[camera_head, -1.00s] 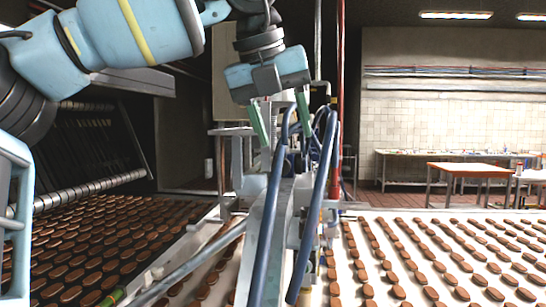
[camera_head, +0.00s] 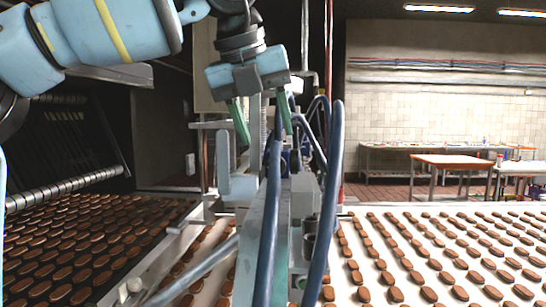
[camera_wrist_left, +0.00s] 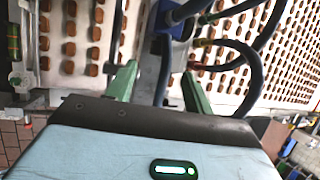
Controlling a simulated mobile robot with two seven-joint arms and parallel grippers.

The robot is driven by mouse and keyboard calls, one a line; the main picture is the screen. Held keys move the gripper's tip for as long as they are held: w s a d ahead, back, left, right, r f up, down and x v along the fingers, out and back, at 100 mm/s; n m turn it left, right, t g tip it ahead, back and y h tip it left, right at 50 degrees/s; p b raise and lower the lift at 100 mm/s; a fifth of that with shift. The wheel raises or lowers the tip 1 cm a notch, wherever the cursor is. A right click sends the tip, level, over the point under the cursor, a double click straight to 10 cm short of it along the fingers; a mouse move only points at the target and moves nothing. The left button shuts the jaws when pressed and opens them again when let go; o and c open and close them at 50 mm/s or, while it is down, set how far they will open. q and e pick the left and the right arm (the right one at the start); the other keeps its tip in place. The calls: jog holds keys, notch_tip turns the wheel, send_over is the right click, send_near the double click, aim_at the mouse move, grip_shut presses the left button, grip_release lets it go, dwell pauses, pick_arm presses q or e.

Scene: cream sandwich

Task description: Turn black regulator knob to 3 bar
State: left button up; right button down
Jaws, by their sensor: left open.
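My left gripper (camera_head: 264,132) is open above the metal machine head (camera_head: 300,205) in the middle of the head view. Its two green fingers point down and are apart, with a grey post and dark blue hoses behind and near them. In the left wrist view the gripper (camera_wrist_left: 158,74) shows open fingers on either side of a grey machine part, with a blue fitting (camera_wrist_left: 179,26) just beyond. I cannot make out the black regulator knob for certain; hoses and fingers cover part of this area. My right gripper is not in view.
Thick dark blue hoses (camera_head: 327,200) loop in front of the machine head. Brown biscuits lie in rows on a white belt (camera_head: 345,290) at right and a dark belt at left.

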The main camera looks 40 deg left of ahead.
aim_at(274, 159)
pick_arm(q)
jog(key=x, duration=0.6)
jog(key=shift+w+a+f, duration=0.1)
jog(key=shift+w+f, duration=0.05)
jog(key=shift+f, duration=0.15)
jog(key=shift+c, duration=0.2)
jog(key=c, duration=0.9)
